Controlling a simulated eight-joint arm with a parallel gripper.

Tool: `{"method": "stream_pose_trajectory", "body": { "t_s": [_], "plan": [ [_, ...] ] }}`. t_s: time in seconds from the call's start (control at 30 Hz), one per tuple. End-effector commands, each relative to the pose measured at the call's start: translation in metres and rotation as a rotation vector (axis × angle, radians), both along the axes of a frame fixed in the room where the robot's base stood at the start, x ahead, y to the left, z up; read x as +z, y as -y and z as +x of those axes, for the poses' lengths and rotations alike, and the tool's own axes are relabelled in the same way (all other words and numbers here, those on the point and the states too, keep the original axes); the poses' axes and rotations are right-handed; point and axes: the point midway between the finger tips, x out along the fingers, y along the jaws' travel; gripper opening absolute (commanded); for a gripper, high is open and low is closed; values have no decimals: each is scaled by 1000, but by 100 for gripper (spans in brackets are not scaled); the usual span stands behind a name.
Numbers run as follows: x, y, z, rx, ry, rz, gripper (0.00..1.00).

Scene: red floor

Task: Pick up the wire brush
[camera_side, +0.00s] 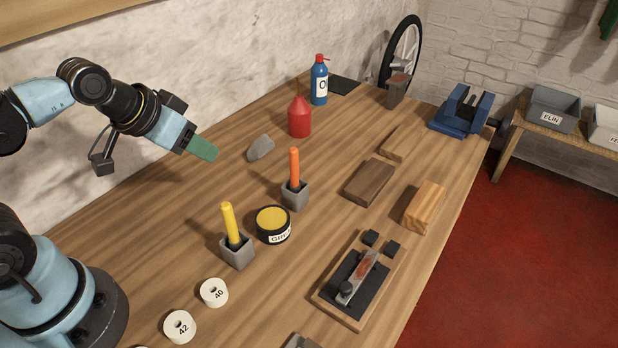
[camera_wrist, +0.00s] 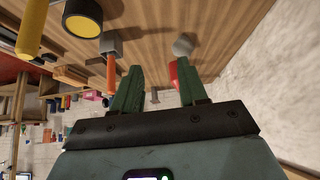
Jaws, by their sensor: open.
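I cannot tell for certain which thing is the wire brush; no bristles show clearly. A yellow handle (camera_side: 229,222) and an orange handle (camera_side: 294,167) stand upright in grey square holders, and their lower ends are hidden. They also show in the wrist view, yellow (camera_wrist: 30,27) at the upper left and orange (camera_wrist: 110,75) left of the fingers. My gripper (camera_side: 203,149) has green fingers and is raised above the back left of the bench, apart from everything. In the wrist view my gripper (camera_wrist: 160,78) is open, with nothing held between its fingers.
A yellow-topped tin (camera_side: 273,224), grey stone (camera_side: 261,147), red can (camera_side: 300,120) and blue bottle (camera_side: 319,82) stand on the bench. A wooden tray (camera_side: 322,293) holds a metal tool. Wooden blocks (camera_side: 370,181) and a blue vise (camera_side: 461,111) lie right. White discs (camera_side: 214,292) are in front.

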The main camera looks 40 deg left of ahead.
Motion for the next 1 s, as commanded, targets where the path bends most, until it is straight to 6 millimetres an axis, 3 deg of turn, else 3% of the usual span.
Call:
{"method": "stream_pose_trajectory", "body": {
  "t_s": [0.63, 1.0],
  "plan": [
    [3, 2, 2, -2, -11, -2, 48],
    [47, 38, 49, -17, -241, -39, 48]
  ]
}}
